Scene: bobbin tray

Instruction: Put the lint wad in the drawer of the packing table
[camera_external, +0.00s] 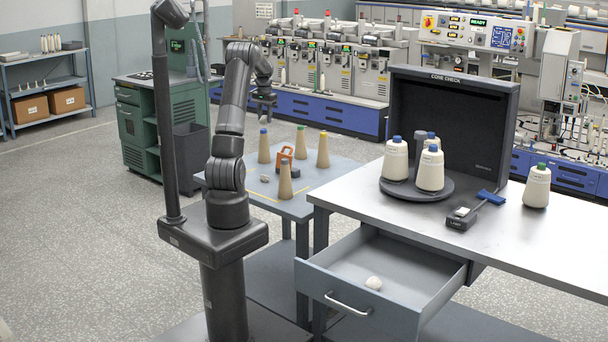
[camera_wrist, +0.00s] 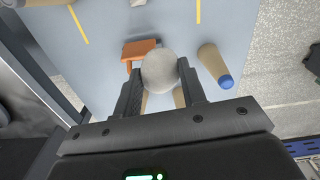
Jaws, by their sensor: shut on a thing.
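A round, pale grey lint wad (camera_wrist: 158,70) sits between the two fingers of my gripper (camera_wrist: 160,88) in the wrist view, and the fingers are shut on it. In the external view my gripper (camera_external: 264,112) is raised above the small blue-grey table, with the wad (camera_external: 264,119) just showing below it. The packing table's drawer (camera_external: 362,314) is pulled open. A small grey lump (camera_external: 265,178) lies on the small table.
Several tan cones, such as one with a yellow top (camera_external: 323,152), and an orange item (camera_external: 287,154) stand on the small table (camera_external: 330,183).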

